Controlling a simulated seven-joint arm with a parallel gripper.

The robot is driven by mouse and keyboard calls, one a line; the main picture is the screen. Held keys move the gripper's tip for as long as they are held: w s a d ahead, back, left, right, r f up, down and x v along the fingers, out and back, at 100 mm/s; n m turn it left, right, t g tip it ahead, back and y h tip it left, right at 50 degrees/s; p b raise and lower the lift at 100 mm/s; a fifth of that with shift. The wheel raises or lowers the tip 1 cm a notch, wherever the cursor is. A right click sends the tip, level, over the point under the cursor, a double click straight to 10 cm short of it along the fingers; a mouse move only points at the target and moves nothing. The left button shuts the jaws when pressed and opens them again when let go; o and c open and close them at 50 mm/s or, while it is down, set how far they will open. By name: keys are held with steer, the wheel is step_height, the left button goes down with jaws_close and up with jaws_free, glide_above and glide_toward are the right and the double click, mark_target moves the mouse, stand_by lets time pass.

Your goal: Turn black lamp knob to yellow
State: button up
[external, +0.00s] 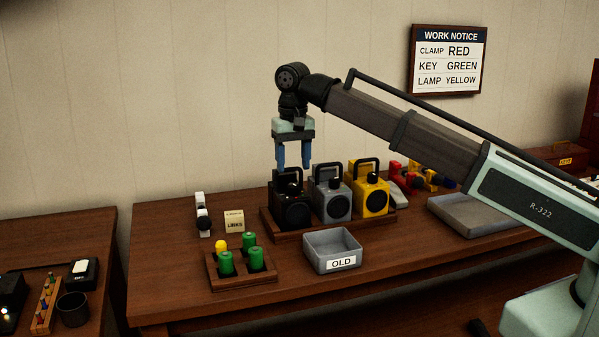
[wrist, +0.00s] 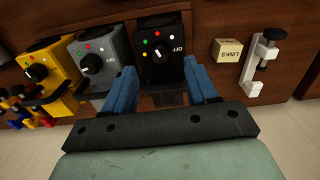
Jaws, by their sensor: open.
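The black lamp (external: 291,208) stands at the left end of a wooden rack, a box with a handle and a round dark front. In the wrist view the black lamp (wrist: 178,72) shows its dial face with coloured dots and an OFF mark. Its black knob (wrist: 157,54) has a white pointer line; which dot it points to is too small to tell. My gripper (external: 293,167) is open just above the black lamp. In the wrist view its blue fingers (wrist: 160,70) are on either side of the lamp, apart and empty.
A grey lamp (external: 331,203) and a yellow lamp (external: 370,199) stand close beside it on the right. A grey OLD bin (external: 333,237) and a block with green cylinders (external: 241,270) are in front. The wall notice (external: 448,60) reads LAMP YELLOW.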

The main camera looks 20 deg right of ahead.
mark_target(292, 184)
step_height(292, 184, up, 8)
step_height(292, 184, down, 14)
steer(key=n, duration=0.5)
steer(key=shift+r, duration=0.2)
steer(key=shift+w+f+m, duration=0.15)
steer(key=shift+w+m, duration=0.05)
steer(key=shift+m, duration=0.1)
steer(key=m, duration=0.8)
steer(key=shift+m, duration=0.4)
step_height(292, 184, up, 14)
steer(key=w+a+n+t+y, duration=0.3)
steer(key=w+a+n+t, duration=0.2)
steer(key=w, duration=0.4)
steer(key=shift+w+a+r+t, duration=0.35)
steer(key=shift+a+t, duration=0.25)
steer(key=shift+a, duration=0.35)
